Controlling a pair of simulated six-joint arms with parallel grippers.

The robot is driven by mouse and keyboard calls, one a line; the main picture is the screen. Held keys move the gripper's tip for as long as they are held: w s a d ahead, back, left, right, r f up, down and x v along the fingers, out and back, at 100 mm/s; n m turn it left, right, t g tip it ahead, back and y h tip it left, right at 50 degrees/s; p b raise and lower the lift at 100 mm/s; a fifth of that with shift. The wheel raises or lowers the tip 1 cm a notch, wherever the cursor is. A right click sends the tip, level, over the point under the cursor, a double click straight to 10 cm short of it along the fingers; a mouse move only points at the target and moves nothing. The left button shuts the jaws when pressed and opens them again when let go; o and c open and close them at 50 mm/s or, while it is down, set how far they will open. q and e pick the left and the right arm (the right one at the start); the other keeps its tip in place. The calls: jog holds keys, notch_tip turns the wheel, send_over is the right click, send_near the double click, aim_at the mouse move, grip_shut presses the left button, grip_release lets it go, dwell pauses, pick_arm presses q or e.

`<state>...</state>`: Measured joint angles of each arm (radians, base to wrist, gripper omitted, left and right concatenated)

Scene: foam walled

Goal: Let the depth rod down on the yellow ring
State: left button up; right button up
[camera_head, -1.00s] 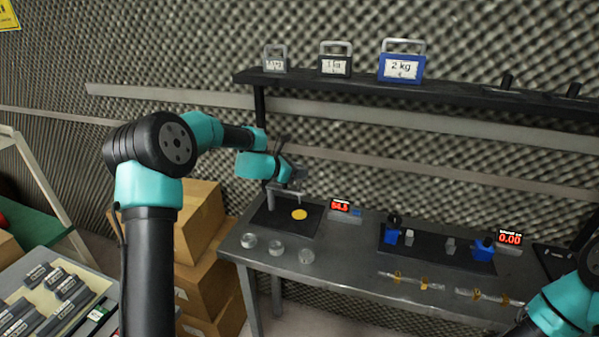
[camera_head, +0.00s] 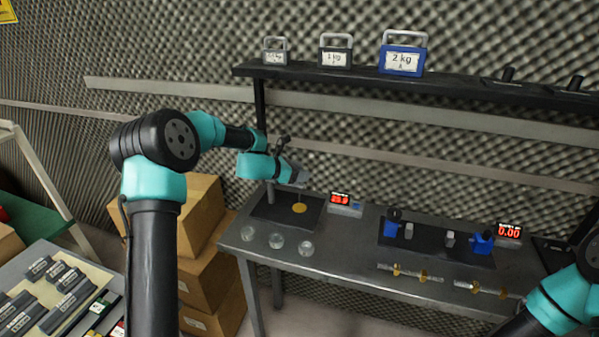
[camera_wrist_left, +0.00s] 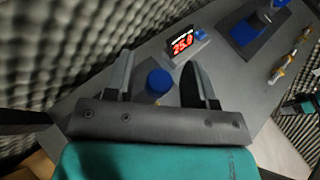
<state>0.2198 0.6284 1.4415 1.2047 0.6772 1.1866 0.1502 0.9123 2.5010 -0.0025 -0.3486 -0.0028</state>
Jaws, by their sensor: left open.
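The yellow ring (camera_head: 299,208) lies flat on the black base of the depth gauge, at the left of the bench. A thin depth rod (camera_head: 299,197) stands upright over it; whether its tip touches the ring is too small to tell. My left gripper (camera_head: 302,179) is just above the rod, pointing down and right. In the left wrist view its two fingers stand apart, open, with a round blue knob (camera_wrist_left: 158,82) between them. The gauge readout (camera_head: 341,198) glows red at about 25; it also shows in the left wrist view (camera_wrist_left: 183,45). My right gripper is out of view.
Several clear discs (camera_head: 277,241) lie along the bench's front left. Blue fixtures (camera_head: 394,223) and a second readout (camera_head: 509,231) showing 0.00 stand to the right. A shelf (camera_head: 450,89) with handled weights runs above. Cardboard boxes (camera_head: 203,262) stand left of the bench.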

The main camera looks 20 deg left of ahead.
pick_arm(q)
jog(key=v, duration=1.7)
jog(key=shift+r, duration=0.2)
jog(key=shift+s, duration=0.1)
